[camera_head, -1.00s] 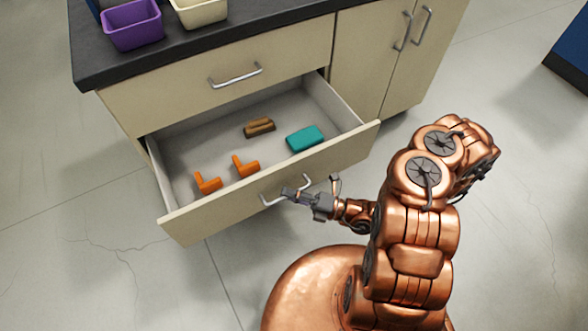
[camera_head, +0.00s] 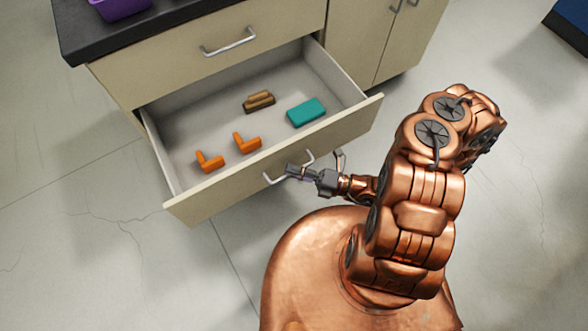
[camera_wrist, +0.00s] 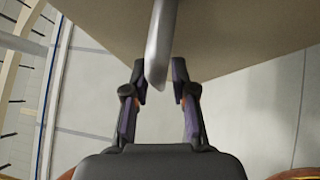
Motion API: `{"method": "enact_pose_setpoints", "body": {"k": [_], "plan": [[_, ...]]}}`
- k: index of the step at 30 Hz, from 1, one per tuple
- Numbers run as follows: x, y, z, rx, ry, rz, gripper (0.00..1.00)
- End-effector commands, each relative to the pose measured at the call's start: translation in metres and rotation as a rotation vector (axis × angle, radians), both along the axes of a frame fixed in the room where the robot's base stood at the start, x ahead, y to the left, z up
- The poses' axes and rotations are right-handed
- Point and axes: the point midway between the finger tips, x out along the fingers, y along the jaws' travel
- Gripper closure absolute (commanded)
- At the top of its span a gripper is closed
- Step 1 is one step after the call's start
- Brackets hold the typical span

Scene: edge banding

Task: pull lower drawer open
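The lower drawer (camera_head: 285,165) stands well out from the cabinet, with its beige front facing me. Its silver bar handle (camera_head: 274,180) is partly hidden by my gripper (camera_head: 298,171) in the head view. In the wrist view, the handle (camera_wrist: 162,40) comes down between the two fingertips of my gripper (camera_wrist: 160,80). The fingers are apart, with a visible gap between the handle and the right finger. The handle looks close to the left finger; I cannot tell whether they touch.
The drawer holds two orange L-shaped pieces (camera_head: 247,143), a brown piece (camera_head: 259,101) and a teal block (camera_head: 306,112). Above it are a closed upper drawer (camera_head: 200,60) and a dark countertop (camera_head: 85,35) with a purple bin (camera_head: 118,8). Floor to the left is clear.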

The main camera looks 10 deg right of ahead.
Motion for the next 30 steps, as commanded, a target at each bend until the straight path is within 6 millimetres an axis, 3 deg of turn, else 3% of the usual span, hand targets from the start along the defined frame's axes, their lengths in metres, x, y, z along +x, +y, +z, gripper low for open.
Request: {"method": "enact_pose_setpoints", "body": {"k": [17,30], "plan": [[-0.001,-0.002,0.0,0.001,-0.001,0.002,0.63],[-0.015,-0.038,-0.005,0.001,0.0,-0.001,0.63]]}}
